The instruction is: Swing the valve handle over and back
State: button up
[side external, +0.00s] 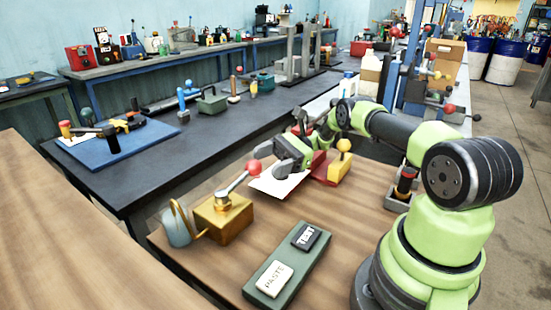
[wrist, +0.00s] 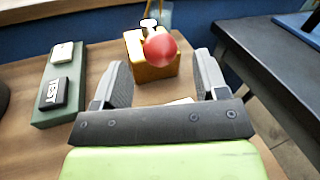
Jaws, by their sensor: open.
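The valve is a brass box (side external: 223,218) on the wooden table, with a grey lever handle (side external: 236,185) that slants up to the right and ends in a red ball knob (side external: 254,165). In the wrist view the red knob (wrist: 160,51) appears ahead, between the two fingertips, in front of the brass box (wrist: 152,70). My gripper (wrist: 162,62) is open and empty, its two dark fingers apart on either side of the knob in the picture. In the side view my gripper (side external: 276,163) is just right of the knob; I cannot tell whether they touch.
A grey-blue jug (side external: 178,228) stands left of the box. A green tray (side external: 285,285) holds the PASTE and TEST blocks in front.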

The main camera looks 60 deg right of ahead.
aim_at(254, 169)
jog(key=shift+v, duration=1.3)
jog(key=s+r+m+t+h, duration=0.35)
jog(key=r+m+t, duration=0.2)
jog(key=m, duration=0.35)
notch_tip(254, 169, down, 6)
jog(key=shift+t, duration=0.25)
jog(key=x, duration=0.9)
jog(key=shift+a, duration=0.15)
